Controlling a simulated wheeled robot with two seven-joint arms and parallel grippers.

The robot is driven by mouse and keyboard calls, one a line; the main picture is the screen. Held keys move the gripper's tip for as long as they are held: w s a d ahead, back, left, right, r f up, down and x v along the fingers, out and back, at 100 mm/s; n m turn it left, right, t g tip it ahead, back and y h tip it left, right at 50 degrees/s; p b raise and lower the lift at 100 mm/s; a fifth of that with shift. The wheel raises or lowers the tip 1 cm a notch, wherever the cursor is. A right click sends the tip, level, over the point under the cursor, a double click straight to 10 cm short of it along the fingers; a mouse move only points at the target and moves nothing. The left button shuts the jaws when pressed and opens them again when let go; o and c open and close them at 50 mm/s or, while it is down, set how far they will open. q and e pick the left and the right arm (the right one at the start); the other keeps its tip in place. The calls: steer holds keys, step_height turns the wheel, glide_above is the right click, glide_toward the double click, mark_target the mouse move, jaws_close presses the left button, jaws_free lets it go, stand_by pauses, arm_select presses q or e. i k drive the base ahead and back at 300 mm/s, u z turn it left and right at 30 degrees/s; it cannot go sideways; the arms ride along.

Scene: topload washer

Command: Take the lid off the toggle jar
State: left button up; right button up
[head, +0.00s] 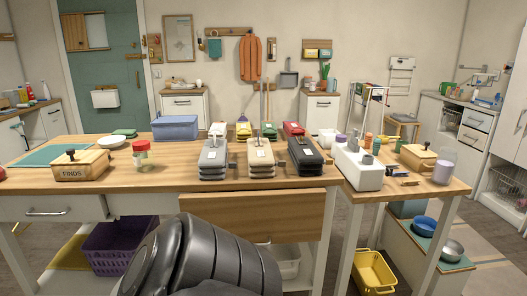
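No jar is clearly recognisable as the toggle jar at this size. A small clear jar with a red lid (140,148) stands upright on the left part of the wooden table (215,185); its lid is on. A pale translucent jar or canister (443,172) stands near the right end of the side worktop, with a whitish upper part; its closure is too small to make out. Neither of my grippers is in view. A black arm link of mine fills the lower middle and hides part of the table front.
Wooden boxes with knobbed lids stand at the left (80,165) and right (418,158). Several stacked cases (261,158) occupy the middle. A wooden drawer front (262,216) juts out below the table edge. A white box (358,170) stands right of centre.

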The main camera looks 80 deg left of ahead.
mark_target(144, 161)
steer(key=u, duration=2.65)
